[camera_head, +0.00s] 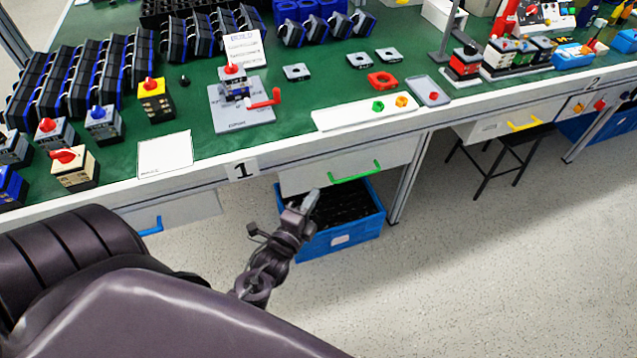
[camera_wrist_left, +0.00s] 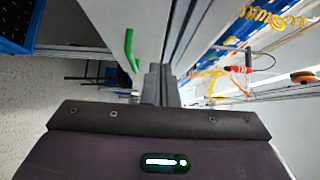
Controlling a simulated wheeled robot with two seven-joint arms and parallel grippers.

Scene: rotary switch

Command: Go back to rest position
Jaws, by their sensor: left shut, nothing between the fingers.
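My left gripper (camera_head: 309,200) is in front of the workbench, below the green tabletop (camera_head: 290,112) and its front edge. It is shut and empty. In the head view it appears over the blue crate under the bench. In the left wrist view the closed fingers (camera_wrist_left: 160,84) stand at the middle, with the drawer's green handle (camera_wrist_left: 131,49) to their left. My right gripper is in neither view.
A white drawer with a green handle (camera_head: 355,172) is close to the left gripper. A blue crate (camera_head: 368,232) stands on the floor below. Rotary switches, such as a yellow one (camera_head: 155,103), and a red crank (camera_head: 265,99) stand on the bench.

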